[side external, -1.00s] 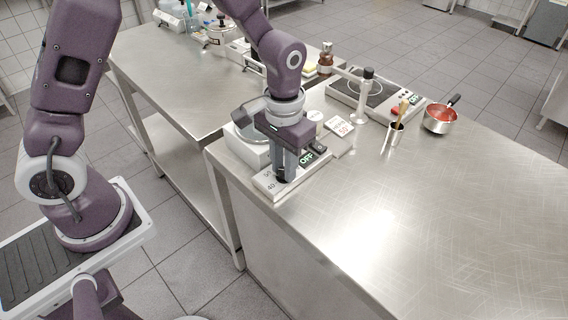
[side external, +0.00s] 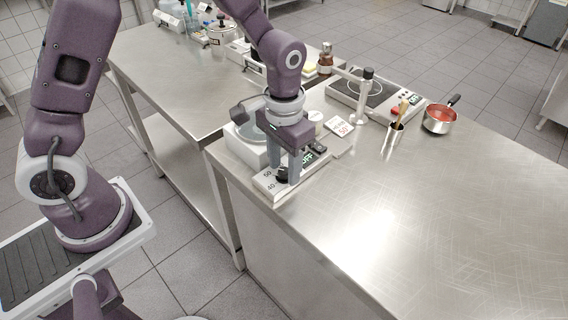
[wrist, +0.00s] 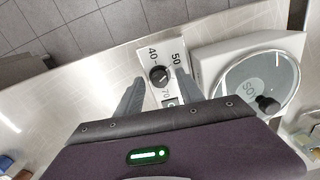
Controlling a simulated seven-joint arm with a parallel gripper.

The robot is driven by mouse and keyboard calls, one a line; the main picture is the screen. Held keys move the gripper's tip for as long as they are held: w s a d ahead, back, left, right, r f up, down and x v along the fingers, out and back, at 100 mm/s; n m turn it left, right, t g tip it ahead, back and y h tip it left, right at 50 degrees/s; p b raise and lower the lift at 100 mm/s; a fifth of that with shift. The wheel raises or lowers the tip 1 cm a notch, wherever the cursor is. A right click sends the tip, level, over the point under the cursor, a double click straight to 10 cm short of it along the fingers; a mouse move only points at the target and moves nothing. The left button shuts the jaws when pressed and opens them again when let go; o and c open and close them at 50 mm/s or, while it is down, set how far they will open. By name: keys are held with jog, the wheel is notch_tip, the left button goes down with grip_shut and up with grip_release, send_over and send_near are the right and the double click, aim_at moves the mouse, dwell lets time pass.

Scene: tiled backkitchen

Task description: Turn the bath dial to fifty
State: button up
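The bath dial (side external: 282,175) is a black knob on a pale control panel at the near left corner of the steel counter. The panel's display (side external: 308,158) reads OFF.
The bath (side external: 247,150), a white box with a round lid, stands beside the panel. A card reading 50° (side external: 340,126) lies behind. The counter's front right is clear.

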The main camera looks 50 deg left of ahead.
aim_at(284, 170)
notch_tip(284, 170, up, 7)
jog(key=shift+r, duration=0.1)
dwell(0.4)
jog(key=s+a+r+t, duration=0.3)
jog(key=s+a+r, duration=0.1)
jog(key=s+r, duration=0.6)
jog(key=s+a+r+t, duration=0.2)
jog(key=s, duration=0.6)
jog(key=shift+s+a+r+n+t, duration=0.3)
jog(key=shift+s+n, duration=0.1)
